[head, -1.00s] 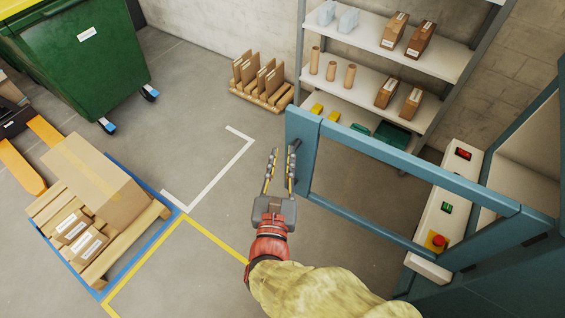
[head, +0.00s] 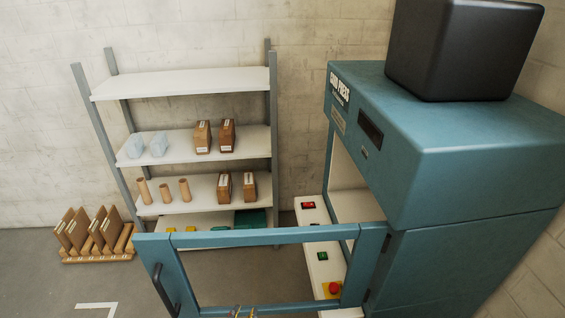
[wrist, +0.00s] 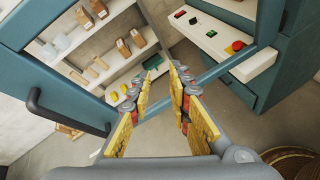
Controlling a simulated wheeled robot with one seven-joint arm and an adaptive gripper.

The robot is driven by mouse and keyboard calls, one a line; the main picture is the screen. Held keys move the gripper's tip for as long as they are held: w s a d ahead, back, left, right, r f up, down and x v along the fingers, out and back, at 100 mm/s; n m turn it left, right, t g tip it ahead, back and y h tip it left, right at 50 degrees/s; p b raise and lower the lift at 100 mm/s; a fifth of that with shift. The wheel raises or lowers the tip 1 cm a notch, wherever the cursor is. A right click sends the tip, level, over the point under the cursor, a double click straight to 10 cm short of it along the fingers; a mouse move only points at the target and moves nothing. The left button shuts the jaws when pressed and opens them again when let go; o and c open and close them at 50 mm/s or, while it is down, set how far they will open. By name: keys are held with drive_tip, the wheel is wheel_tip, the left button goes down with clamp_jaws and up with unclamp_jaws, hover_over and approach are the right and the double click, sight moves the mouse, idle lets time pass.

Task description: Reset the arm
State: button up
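My gripper (wrist: 160,75) shows in the wrist view with its two yellow-padded fingers apart and nothing between them. In the head view only its fingertips (head: 242,312) show at the bottom edge, by the lower bar of the machine's door. The rest of my arm is out of that view. The teal door frame (head: 260,236) stands swung out from the teal machine (head: 470,160), with a dark handle (head: 165,290) on its free side. In the wrist view the door frame (wrist: 205,76) passes behind the fingers, and the handle (wrist: 65,115) is at the left.
A white control panel (head: 325,268) carries red and green buttons and a red emergency stop (head: 333,289). A shelf unit (head: 185,145) with boxes and tubes stands at the wall. A wooden rack (head: 95,255) of brown boards stands left. Floor between rack and door is clear.

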drive_tip(key=s+d+m+g+h, duration=0.1)
drive_tip(key=s+d+m+g, duration=0.2)
drive_tip(key=d+m+g, duration=0.35)
drive_tip(key=s+d+m+g+h, duration=0.1)
drive_tip(key=s+d+m+g, duration=0.2)
drive_tip(key=d+m, duration=0.7)
drive_tip(key=w+d+r+m+t+y, duration=0.1)
drive_tip(key=d+r+m+t+y, duration=0.1)
drive_tip(key=d+r+m, duration=1)
drive_tip(key=shift+w+d+r+m+y, duration=0.2)
drive_tip(key=shift+r+m+y, duration=0.4)
drive_tip(key=shift+r+m, duration=0.2)
